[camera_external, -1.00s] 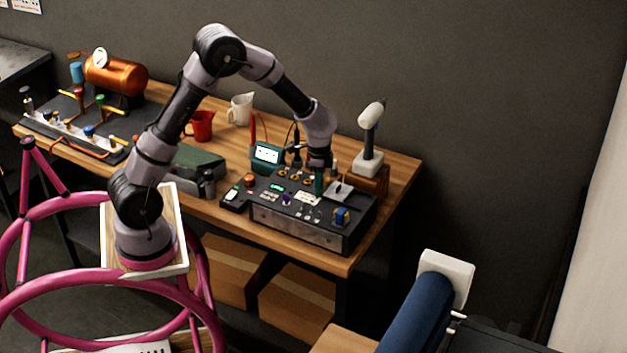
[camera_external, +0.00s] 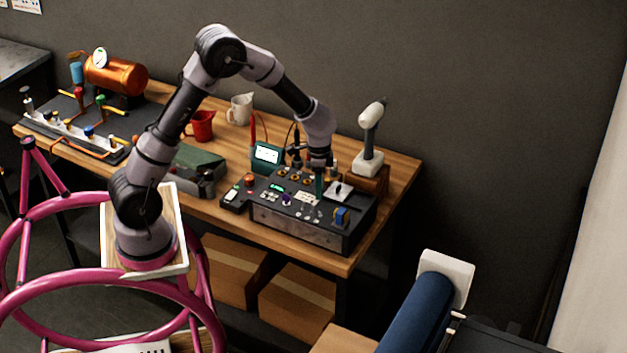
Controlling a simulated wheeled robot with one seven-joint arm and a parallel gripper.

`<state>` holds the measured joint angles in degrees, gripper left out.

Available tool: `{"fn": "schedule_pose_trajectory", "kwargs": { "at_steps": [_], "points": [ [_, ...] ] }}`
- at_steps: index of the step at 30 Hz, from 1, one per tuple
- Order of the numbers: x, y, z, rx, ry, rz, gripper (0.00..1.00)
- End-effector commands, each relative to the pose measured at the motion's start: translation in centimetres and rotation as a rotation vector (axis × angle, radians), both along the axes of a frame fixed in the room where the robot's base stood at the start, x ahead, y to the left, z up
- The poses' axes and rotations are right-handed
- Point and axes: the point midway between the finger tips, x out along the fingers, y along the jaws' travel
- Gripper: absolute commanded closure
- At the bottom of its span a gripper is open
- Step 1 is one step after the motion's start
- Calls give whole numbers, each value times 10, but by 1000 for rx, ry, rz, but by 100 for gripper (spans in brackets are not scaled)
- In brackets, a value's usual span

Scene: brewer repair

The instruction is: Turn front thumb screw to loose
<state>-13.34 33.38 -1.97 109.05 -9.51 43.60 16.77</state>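The dark control box (camera_external: 296,231) sits at the front right of the wooden bench, with buttons, brass-coloured knobs and small switches on its top. A light square plate (camera_external: 338,191) with a small dark knob lies on the box top at the right; I cannot tell for sure whether this knob is the front thumb screw. My gripper (camera_external: 319,190) points straight down over the box, just left of the plate. Its greenish fingers reach close to the box top. They are too small to show whether they are open, or whether they touch anything.
A blue part (camera_external: 341,216) stands on the box's front right corner. A teal meter (camera_external: 267,156) stands behind the box, and a white-headed tool (camera_external: 370,140) stands at the back right. A red mug (camera_external: 202,126) and a white mug (camera_external: 240,110) stand further left.

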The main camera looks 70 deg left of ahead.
Motion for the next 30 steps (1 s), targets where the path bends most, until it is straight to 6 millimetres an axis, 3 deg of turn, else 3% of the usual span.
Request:
{"fn": "schedule_pose_trajectory", "kwargs": {
  "at_steps": [10,22,30],
  "points": [
    [0,0,8,1,-1,0,48],
    [1,0,84,0,-3,0,48],
    [0,0,107,0,-1,0,48]
  ]
}}
